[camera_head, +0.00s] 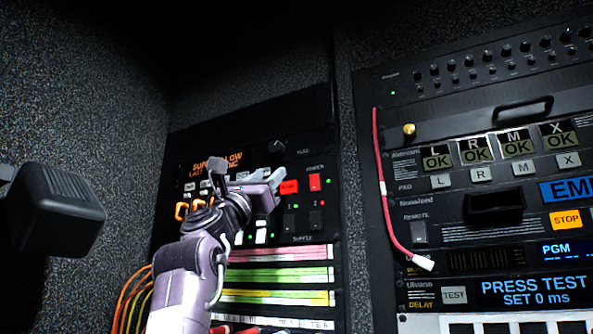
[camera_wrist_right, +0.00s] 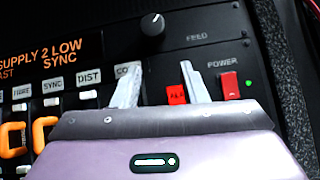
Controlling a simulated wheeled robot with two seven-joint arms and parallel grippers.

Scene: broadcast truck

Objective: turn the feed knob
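The feed knob (camera_head: 278,147) is a round black knob near the top of the dark panel in the head view. In the right wrist view the knob (camera_wrist_right: 152,23) has a white pointer mark, and the word FEED is to its right. My right gripper (camera_head: 268,177) is in front of the panel, below the knob in the picture. In the wrist view the two grey fingers of the right gripper (camera_wrist_right: 159,80) stand apart with nothing between them. Their tips appear below the knob, apart from it. My left gripper is in neither view.
A red POWER switch (camera_wrist_right: 229,84) and a red lit button (camera_wrist_right: 176,95) are close to the right finger. An amber display (camera_head: 217,162) is left of the knob. A second rack with a red cable (camera_head: 383,190) is at right. A dark boxy object (camera_head: 55,207) is at left.

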